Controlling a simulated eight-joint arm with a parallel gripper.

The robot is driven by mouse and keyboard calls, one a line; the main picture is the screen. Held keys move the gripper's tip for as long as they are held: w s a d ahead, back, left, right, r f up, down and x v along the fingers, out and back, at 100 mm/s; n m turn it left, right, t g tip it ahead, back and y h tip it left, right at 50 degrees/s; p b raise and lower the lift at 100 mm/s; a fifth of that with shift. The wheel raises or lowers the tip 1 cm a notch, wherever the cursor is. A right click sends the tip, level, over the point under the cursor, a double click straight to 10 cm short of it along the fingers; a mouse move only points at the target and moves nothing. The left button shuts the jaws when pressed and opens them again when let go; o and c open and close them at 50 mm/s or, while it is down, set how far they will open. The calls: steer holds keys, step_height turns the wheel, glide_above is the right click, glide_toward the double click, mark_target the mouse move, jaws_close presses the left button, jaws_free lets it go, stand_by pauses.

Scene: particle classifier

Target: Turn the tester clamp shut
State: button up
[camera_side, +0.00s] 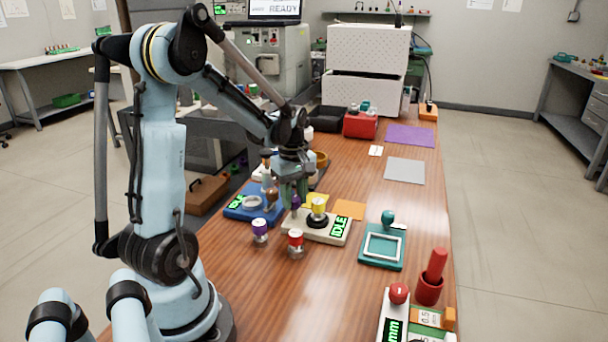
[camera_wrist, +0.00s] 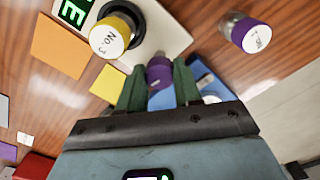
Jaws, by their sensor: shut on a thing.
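The tester is a cream base (camera_side: 292,229) with a green IDLE display, and part of it shows at the top of the wrist view (camera_wrist: 175,32). A yellow-lidded jar (camera_side: 319,206) marked NO. 3 (camera_wrist: 108,38) stands on its dark round seat. A purple knob, which looks like the clamp handle, rises at the tester's left end (camera_side: 295,202). My gripper (camera_side: 294,189) points down over that end. In the wrist view its green fingers (camera_wrist: 158,82) are shut around the purple knob (camera_wrist: 159,71). The knob's lower part is partly hidden.
A purple-lidded jar (camera_side: 260,231) and a red-lidded jar (camera_side: 295,243) stand in front of the tester. A blue device (camera_side: 236,212) with a display is close on the left. A teal framed stand (camera_side: 383,261) is at right.

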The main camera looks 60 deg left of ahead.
mark_target(294, 197)
steer(key=m, duration=0.4)
steer(key=shift+m, duration=0.3)
steer(key=m, duration=0.3)
steer(key=shift+m, duration=0.3)
steer(key=m, duration=0.3)
steer(key=shift+m, duration=2.2)
steer(key=o, duration=1)
steer(key=shift+o, duration=0.2)
step_height(294, 197, up, 12)
